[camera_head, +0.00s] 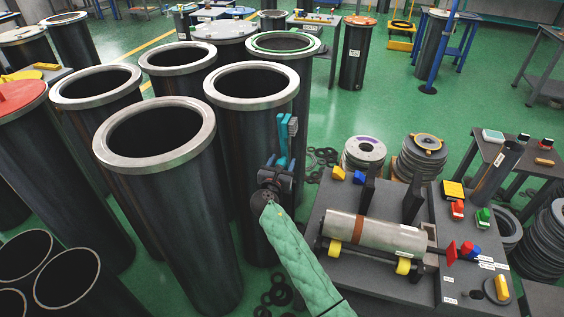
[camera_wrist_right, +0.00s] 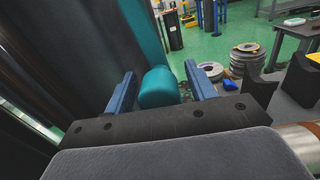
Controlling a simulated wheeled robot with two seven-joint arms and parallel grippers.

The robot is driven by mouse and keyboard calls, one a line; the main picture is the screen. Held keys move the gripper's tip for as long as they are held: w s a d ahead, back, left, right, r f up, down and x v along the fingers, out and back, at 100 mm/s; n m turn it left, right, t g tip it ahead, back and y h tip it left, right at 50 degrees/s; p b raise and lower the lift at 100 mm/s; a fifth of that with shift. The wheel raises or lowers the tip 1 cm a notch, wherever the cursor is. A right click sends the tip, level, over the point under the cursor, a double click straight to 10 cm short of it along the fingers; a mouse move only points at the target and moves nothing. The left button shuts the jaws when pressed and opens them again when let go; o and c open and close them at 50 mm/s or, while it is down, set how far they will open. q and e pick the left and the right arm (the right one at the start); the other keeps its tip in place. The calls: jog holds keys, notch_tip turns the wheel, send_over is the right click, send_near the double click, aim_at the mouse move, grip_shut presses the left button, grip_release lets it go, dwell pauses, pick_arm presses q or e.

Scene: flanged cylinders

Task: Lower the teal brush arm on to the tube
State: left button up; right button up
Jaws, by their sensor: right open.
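The teal brush arm (camera_head: 282,139) stands raised in the head view, with a grey block at its upper end, in front of the dark flanged cylinders. My right gripper (camera_head: 276,172) is at its lower part. In the right wrist view my blue fingers (camera_wrist_right: 159,72) are apart, with the rounded teal end (camera_wrist_right: 158,88) of the arm between them; gaps show on both sides. The silvery tube (camera_head: 372,230) lies on its side on yellow rollers, to the right of the gripper. The brush arm is clear of the tube. My left gripper is not in view.
Tall flanged cylinders (camera_head: 160,140) crowd the left side, close to my right gripper. The grey bench (camera_head: 330,195) carries the tube, black upright brackets and small coloured blocks. Stacked rings (camera_head: 364,152) stand behind it. Black rings lie on the green floor nearby.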

jog(key=shift+c, duration=0.3)
grip_shut()
jog(key=shift+d, duration=0.1)
